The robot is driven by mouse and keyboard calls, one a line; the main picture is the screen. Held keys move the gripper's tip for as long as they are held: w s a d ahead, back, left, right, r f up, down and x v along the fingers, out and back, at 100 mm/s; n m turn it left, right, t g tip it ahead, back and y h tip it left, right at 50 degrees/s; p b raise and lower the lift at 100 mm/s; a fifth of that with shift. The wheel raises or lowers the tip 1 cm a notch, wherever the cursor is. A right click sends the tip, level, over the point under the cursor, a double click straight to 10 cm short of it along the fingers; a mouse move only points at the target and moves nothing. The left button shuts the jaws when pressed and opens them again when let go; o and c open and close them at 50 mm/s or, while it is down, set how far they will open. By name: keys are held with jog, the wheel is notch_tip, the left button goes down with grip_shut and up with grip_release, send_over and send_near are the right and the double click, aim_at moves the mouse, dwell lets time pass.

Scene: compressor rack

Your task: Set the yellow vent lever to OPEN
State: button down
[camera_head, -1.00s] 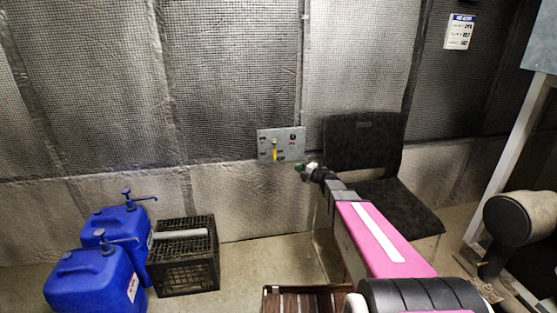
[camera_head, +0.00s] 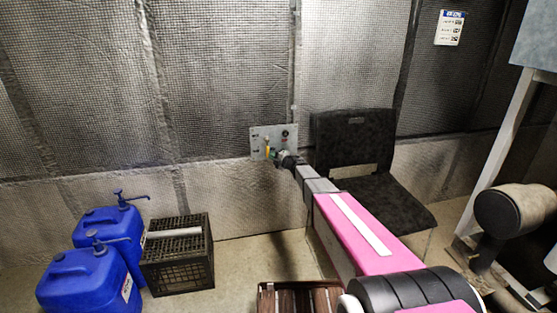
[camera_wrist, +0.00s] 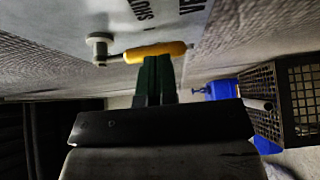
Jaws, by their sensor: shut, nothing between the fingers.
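In the wrist view the yellow handle (camera_wrist: 155,50) runs sideways from a round pale pivot (camera_wrist: 100,44). Dark lettering on the panel is only partly in the wrist view and not fully readable.
A black chair (camera_head: 355,140) stands right of the panel, close to my arm. A black crate (camera_head: 178,270) and blue jugs (camera_head: 90,280) stand on the floor at left. A brown slatted thing (camera_head: 300,298) is at the bottom.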

jog(key=shift+w+a, duration=0.25)
jog(key=shift+a+f+m, duration=0.1)
jog(key=shift+a+m, duration=0.25)
jog(key=shift+m, duration=0.05)
dwell(0.4)
jog(key=s+a+r+m+t+h, duration=0.15)
jog(key=a+m+t, duration=0.3)
jog(key=m, duration=0.55)
jog(key=a+r+m+t+h, duration=0.25)
jog(key=m+t, duration=0.35)
jog(key=m, duration=0.3)
jog(key=v, duration=1.4)
jog(key=shift+s, duration=0.15)
jog(key=shift+r, duration=0.1)
